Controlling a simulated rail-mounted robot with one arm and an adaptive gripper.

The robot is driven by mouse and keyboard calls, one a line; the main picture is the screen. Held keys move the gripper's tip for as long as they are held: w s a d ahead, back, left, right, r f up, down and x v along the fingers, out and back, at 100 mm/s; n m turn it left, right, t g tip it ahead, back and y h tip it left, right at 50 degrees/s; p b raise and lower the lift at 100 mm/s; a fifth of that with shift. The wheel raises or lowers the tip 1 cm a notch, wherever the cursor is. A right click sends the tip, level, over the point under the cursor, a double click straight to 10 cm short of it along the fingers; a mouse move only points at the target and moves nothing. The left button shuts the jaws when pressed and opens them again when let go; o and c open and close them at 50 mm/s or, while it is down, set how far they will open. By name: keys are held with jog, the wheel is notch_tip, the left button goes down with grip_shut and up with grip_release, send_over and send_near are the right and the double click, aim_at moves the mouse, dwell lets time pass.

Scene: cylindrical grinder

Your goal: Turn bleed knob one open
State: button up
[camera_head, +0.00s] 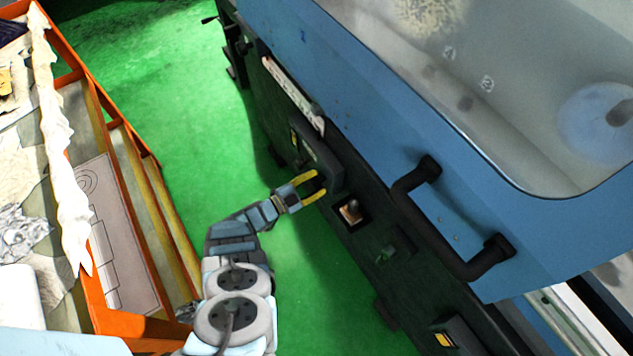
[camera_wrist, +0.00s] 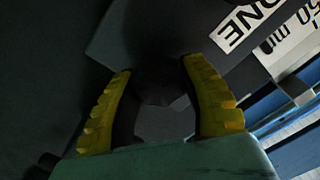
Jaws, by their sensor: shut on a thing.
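My gripper (camera_head: 321,184) reaches from the lower left to the dark front panel of the grinder. Its two yellow fingers are closed around a dark knob (camera_wrist: 160,82) in the wrist view, one finger on each side. The knob is in deep shadow, so its shape and turn angle cannot be told. A white label (camera_wrist: 246,24) reading "ONE" sits at the upper right of the knob. In the head view the knob is hard to make out against the dark panel.
A recessed socket with a small light-coloured fitting (camera_head: 351,211) is right of my gripper. A black handle (camera_head: 440,225) sticks out from the blue door (camera_head: 400,120). An orange-framed cart (camera_head: 112,318) stands at left. Green floor (camera_head: 170,90) lies open between cart and grinder.

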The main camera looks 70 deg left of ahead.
jog(key=shift+d+f, duration=0.1)
jog(key=shift+f, duration=0.15)
jog(key=shift+r, duration=0.25)
jog(key=o, duration=1.2)
jog(key=shift+w, duration=0.1)
jog(key=s+d, duration=0.1)
jog(key=s, duration=1.1)
jog(key=shift+d, duration=0.35)
